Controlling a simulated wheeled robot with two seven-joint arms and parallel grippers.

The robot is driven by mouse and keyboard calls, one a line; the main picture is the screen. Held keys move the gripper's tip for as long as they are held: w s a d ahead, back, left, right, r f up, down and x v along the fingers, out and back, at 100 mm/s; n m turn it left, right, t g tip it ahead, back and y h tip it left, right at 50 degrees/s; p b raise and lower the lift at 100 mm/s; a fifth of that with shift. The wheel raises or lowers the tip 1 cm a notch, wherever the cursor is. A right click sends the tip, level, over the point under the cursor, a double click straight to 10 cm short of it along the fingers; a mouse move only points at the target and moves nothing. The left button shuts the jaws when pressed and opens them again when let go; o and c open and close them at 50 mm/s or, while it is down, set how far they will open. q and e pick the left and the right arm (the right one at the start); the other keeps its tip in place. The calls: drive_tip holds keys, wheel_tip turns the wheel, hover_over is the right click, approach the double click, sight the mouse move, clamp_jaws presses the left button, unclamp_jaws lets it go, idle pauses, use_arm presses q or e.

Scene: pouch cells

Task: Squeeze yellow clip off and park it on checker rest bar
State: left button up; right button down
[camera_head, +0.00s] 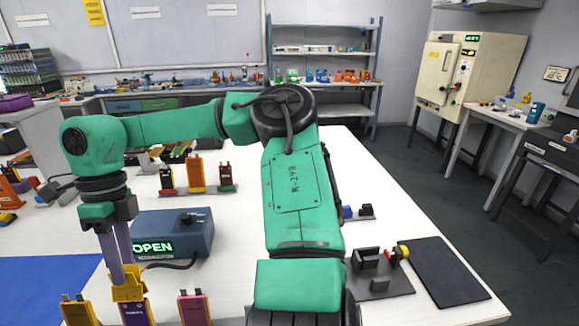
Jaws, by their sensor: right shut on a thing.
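My right gripper (124,276) points down at the lower left, its fingers shut on the yellow clip (128,290). The clip sits at the top of a purple pouch cell (134,314), and I cannot tell whether its jaws are still on the cell. A dark cable runs from the clip area towards the blue-grey checker box (186,226), whose green display reads OPEN. I cannot make out the checker's rest bar. My left gripper is not in view.
An orange-yellow cell (78,312) and a pink cell (194,310) stand either side. More cells stand behind, including an orange one (196,175). A blue mat (45,285) lies left. A black mat (442,272) lies right, beside a grey plate (385,290) with black blocks.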

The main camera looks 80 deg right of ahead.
drive_tip(key=shift+r, duration=0.1)
drive_tip(key=p+v, duration=0.4)
drive_tip(key=shift+d+r, duration=0.1)
drive_tip(key=shift+r, duration=0.1)
idle(0.3)
drive_tip(key=shift+s, duration=0.1)
